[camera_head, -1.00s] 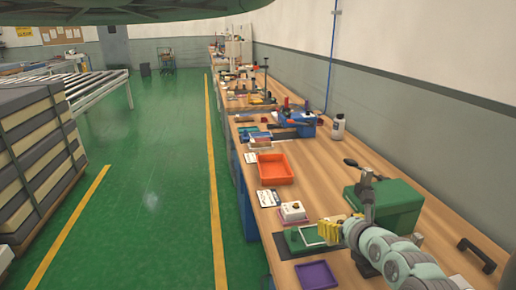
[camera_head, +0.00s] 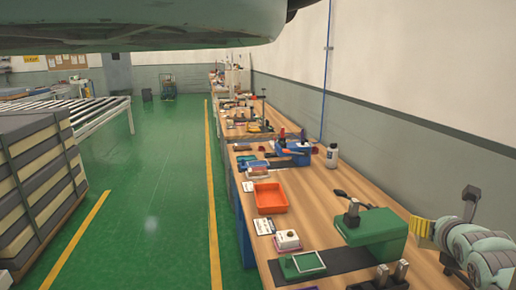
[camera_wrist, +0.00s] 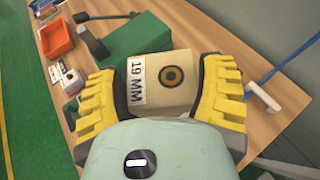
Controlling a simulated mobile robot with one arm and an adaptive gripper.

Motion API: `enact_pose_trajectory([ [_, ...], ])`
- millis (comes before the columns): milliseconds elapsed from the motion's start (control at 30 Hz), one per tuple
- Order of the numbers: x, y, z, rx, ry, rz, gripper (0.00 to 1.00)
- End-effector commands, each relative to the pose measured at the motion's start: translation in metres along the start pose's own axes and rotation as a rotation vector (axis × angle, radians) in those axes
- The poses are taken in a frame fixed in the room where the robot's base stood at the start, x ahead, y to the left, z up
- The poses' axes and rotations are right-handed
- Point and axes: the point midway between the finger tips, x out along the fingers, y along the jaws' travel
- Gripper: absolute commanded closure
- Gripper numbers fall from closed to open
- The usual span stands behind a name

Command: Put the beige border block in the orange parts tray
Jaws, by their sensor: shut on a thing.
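The beige border block (camera_wrist: 178,101) sits between the yellow ribbed fingers of my gripper (camera_wrist: 160,82) in the wrist view. The block carries a white "19 MM" label and a dark ring on its face. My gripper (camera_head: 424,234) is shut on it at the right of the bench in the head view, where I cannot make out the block. The orange parts tray (camera_head: 270,197) lies on the bench, well to the left of and farther off than my gripper. It looks empty. It also shows at the upper left of the wrist view (camera_wrist: 57,40).
A green machine (camera_head: 372,230) with an upright dark handle stands between my gripper and the tray. A green fixture with a pale frame (camera_head: 302,263) and a small white box (camera_head: 287,240) lie left of it.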

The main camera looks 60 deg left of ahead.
Motion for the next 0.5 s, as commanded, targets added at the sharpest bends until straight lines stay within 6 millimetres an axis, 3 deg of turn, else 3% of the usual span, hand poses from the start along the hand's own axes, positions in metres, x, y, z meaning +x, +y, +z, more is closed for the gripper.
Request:
enact_pose_trajectory([
  [33, -0.014, -0.028, 0.020, 0.029, -0.008, -0.073, 0.69],
  [200, -0.053, -0.098, 0.049, 0.130, -0.007, -0.281, 0.69],
  [300, -0.074, -0.127, 0.059, 0.180, -0.004, -0.376, 0.69],
  [500, -0.108, -0.168, 0.074, 0.248, -0.006, -0.516, 0.69],
])
